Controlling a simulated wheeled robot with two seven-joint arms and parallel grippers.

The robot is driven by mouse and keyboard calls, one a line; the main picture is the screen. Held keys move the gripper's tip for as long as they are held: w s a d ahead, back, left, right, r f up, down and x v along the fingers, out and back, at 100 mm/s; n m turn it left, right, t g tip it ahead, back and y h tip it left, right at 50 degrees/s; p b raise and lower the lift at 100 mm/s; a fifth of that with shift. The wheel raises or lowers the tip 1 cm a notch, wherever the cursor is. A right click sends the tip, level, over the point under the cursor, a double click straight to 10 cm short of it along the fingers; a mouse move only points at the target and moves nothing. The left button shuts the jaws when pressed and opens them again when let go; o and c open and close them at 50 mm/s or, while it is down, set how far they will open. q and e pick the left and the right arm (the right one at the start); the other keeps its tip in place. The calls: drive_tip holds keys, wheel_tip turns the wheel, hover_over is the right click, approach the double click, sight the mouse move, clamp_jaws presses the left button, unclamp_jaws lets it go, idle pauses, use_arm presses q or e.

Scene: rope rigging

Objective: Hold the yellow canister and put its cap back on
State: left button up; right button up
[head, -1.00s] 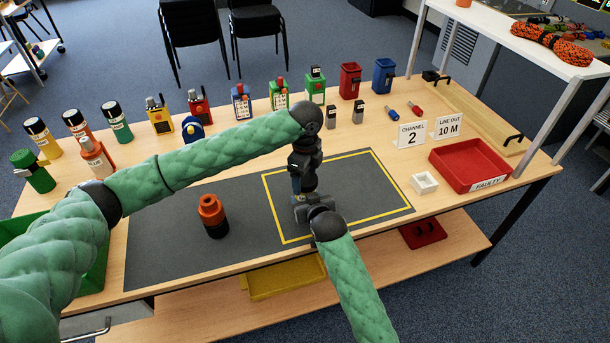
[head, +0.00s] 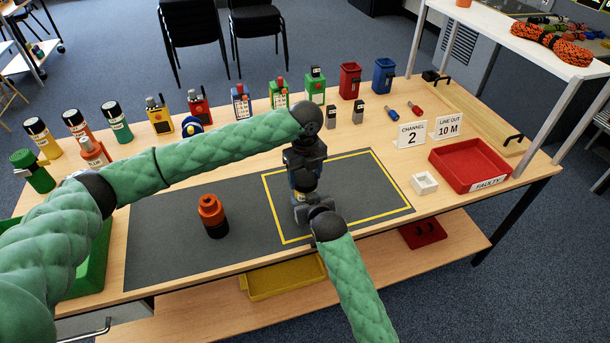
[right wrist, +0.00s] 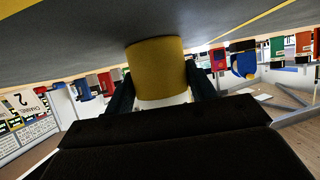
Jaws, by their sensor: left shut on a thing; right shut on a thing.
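The yellow canister (right wrist: 157,65) stands on the dark mat in the right wrist view, between the fingers of my right gripper (right wrist: 160,88). My right gripper (head: 311,212) is shut on it low down. In the head view the canister is almost wholly hidden by my grippers. My left gripper (head: 304,190) points down directly above it and is shut on what appears to be the cap. The cap itself is hidden, so I cannot tell how it sits on the canister.
A small white holder (head: 424,183) and a red tray (head: 470,165) are to the right. Radios and spray cans line the back. The mat's right part is clear.

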sight(305, 178)
use_arm(q)
drive_tip(key=m, duration=0.5)
drive_tip(key=shift+m, duration=0.3)
drive_tip(key=o, duration=0.8)
drive_tip(key=shift+r, duration=0.1)
drive_tip(key=shift+r, duration=2.4)
